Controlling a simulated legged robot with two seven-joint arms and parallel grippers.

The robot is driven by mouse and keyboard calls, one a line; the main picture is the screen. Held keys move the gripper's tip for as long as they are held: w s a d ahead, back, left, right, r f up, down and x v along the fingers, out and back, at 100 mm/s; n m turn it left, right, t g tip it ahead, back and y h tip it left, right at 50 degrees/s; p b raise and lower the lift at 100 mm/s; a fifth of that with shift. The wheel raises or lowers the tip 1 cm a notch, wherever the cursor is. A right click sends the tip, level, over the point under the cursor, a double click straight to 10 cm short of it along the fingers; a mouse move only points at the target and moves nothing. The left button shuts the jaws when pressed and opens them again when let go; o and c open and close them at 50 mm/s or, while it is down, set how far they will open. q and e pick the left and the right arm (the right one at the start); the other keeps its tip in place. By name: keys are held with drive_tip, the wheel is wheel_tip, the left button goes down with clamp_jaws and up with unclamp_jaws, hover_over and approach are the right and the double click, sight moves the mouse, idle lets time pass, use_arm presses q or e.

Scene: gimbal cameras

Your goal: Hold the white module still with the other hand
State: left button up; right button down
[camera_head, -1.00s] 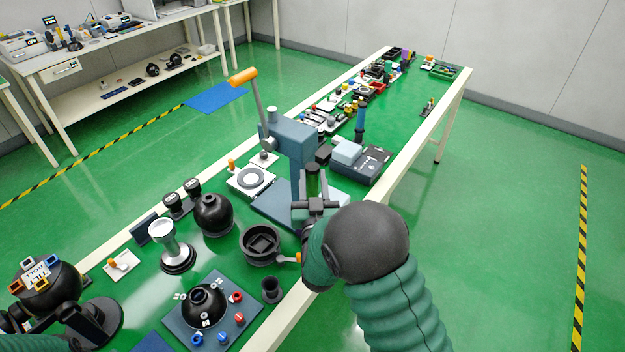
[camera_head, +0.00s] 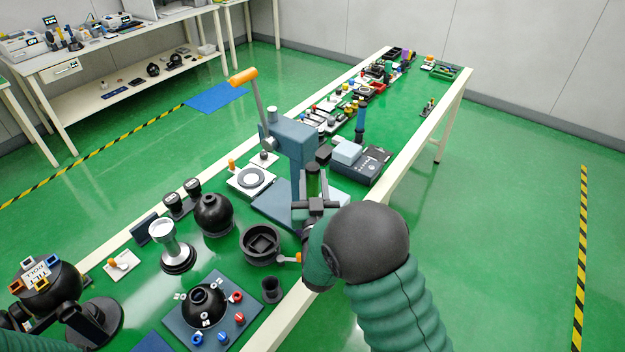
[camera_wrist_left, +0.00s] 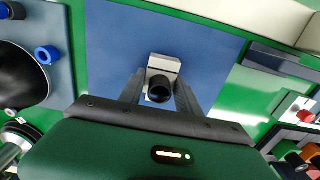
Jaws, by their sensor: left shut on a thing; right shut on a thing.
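The white module (camera_wrist_left: 164,67), a small white block with a round black part at its front, is on or just above a blue mat (camera_wrist_left: 115,35) in the left wrist view. My left gripper (camera_wrist_left: 161,88) has a finger on each side of it and is shut on it. The module is not visible in the head view. My right gripper (camera_head: 316,190), beside the blue-grey lever press (camera_head: 289,138), is shut on a dark green upright thing (camera_head: 313,181), partly hidden by the fingers.
A black ring-shaped holder (camera_head: 262,243) and a small black cup (camera_head: 271,290) stand near the right arm. A blue plate (camera_head: 226,335) with a black dome and coloured knobs lies at the front.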

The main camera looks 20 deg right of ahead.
use_arm(q)
drive_tip(key=shift+c, duration=1.1)
drive_tip(key=o, duration=1.4)
wheel_tip(320, 180, up, 12)
drive_tip(key=shift+w, duration=0.1)
